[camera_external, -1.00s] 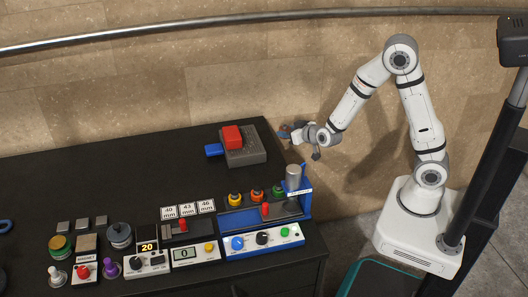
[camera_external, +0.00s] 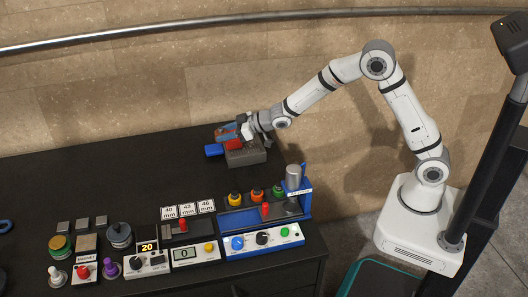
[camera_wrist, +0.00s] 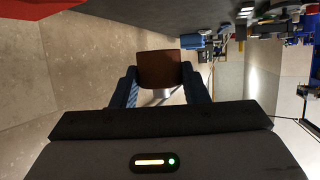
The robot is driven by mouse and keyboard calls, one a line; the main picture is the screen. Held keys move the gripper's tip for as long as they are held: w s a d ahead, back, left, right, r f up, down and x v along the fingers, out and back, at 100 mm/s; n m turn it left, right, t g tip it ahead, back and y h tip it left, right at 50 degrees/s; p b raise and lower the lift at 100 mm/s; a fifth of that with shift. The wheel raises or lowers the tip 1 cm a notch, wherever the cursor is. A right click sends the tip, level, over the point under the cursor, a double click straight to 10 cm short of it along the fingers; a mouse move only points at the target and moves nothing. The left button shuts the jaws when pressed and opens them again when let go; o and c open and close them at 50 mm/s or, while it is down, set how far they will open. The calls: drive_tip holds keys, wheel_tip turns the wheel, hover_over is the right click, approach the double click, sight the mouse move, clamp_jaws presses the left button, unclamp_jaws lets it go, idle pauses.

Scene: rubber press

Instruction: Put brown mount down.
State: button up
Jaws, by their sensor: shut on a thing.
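The brown mount (camera_wrist: 160,69) is held between the two blue fingers of my gripper (camera_wrist: 159,76) in the wrist view. A pale round piece shows just below it in that view. In the external view my gripper (camera_external: 229,131) is over the back of the black table, at the grey block with the red top. The mount is small there and partly hidden by the fingers. I cannot tell whether it touches anything beneath it.
The grey block (camera_external: 247,157) with a red top (camera_external: 234,144) and blue handle (camera_external: 214,150) stands close below my gripper. A blue press station (camera_external: 262,212), control boxes and small pots fill the front of the table.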

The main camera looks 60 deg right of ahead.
drive_tip(key=w+a+f+n+g+y+p, duration=0.15)
drive_tip(key=w+a+n+g+y, duration=0.35)
drive_tip(key=a, duration=0.5)
drive_tip(key=shift+n+y, duration=0.3)
drive_tip(key=shift+n, duration=0.3)
drive_tip(key=f, duration=1)
drive_tip(key=shift+s+a+f+p, duration=0.25)
drive_tip(key=shift+s+f+p, duration=0.05)
drive_tip(key=shift+s+p, duration=0.1)
drive_tip(key=shift+r, duration=0.1)
drive_tip(key=shift+f+b, duration=0.45)
drive_tip(key=shift+f, duration=0.2)
